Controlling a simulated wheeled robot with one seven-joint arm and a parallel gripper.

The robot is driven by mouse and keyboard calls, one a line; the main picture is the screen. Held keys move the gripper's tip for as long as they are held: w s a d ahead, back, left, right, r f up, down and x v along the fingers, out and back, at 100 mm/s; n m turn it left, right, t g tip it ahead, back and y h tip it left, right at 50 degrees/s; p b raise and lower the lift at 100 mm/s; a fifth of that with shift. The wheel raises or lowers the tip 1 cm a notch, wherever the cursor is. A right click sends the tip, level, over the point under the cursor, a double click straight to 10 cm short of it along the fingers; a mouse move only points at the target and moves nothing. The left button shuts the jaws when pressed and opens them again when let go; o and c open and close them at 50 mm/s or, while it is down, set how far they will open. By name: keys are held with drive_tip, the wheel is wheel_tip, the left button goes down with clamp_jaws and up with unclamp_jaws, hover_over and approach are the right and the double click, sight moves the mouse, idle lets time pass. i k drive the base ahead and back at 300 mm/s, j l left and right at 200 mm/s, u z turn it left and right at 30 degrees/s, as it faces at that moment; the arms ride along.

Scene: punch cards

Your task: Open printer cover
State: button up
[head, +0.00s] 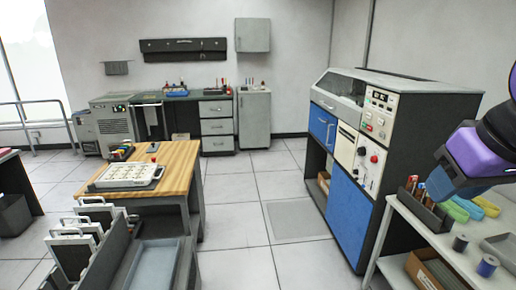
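A large machine with a grey top and blue panels (352,222) stands right of centre. Its sloped, clear-looking cover (340,88) on top appears down. A control panel with buttons (378,115) is beside the cover. A smaller grey machine (106,122) stands at the back left. No label shows which machine is the printer. My arm, purple and dark, enters at the right edge. Its dark end (446,180) hangs in front of the right side of the large machine and above the shelf unit. No separate fingertips can be made out, and I see nothing held.
A grey shelf unit (405,212) with trays and spools stands at the front right. A wooden table (176,168) holds a white tray (127,176) at left. A rack of grey panels (105,262) is at the front left. The tiled floor (236,225) between is clear.

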sight(324, 92)
drive_tip(key=i, duration=0.9)
drive_tip(key=i+z, duration=0.1)
drive_tip(key=i, duration=0.8)
drive_tip(key=i+j, duration=0.15)
drive_tip(key=i, duration=0.7)
drive_tip(key=i+j, duration=0.1)
drive_tip(key=i, duration=0.8)
drive_tip(key=i+z, duration=0.25)
drive_tip(key=i, duration=0.15)
drive_tip(key=i+j+z, duration=0.25)
drive_tip(key=i+l, duration=0.05)
drive_tip(key=i, duration=0.1)
